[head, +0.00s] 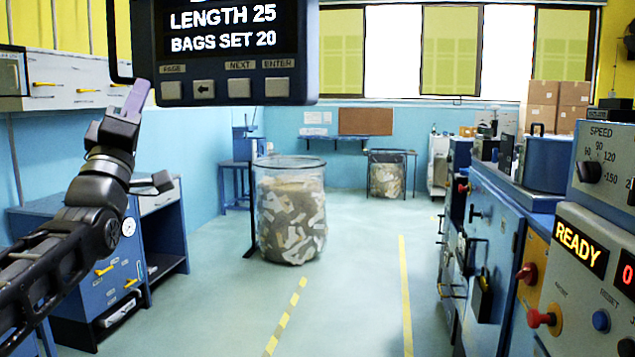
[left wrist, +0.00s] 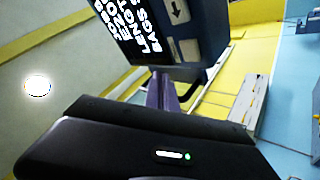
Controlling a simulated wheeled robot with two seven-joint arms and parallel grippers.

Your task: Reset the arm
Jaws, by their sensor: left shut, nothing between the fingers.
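My left arm comes in from the left in the head view. Its gripper (head: 137,97) is shut and empty, with its purple fingertips pointing up, just left of and below the hanging control panel (head: 235,75). In the left wrist view the purple fingers (left wrist: 162,92) show in front of the panel (left wrist: 205,35). I cannot tell whether they touch it. The panel screen reads LENGTH 25 and BAGS SET 20, above a row of buttons that includes PAGE, NEXT and ENTER. My right gripper is not in view.
A blue machine (head: 500,230) with knobs and a READY display (head: 580,246) stands on the right. A clear bin (head: 290,215) of scraps stands mid-floor. A blue workbench (head: 95,270) is at the left. The floor between the yellow lines is clear.

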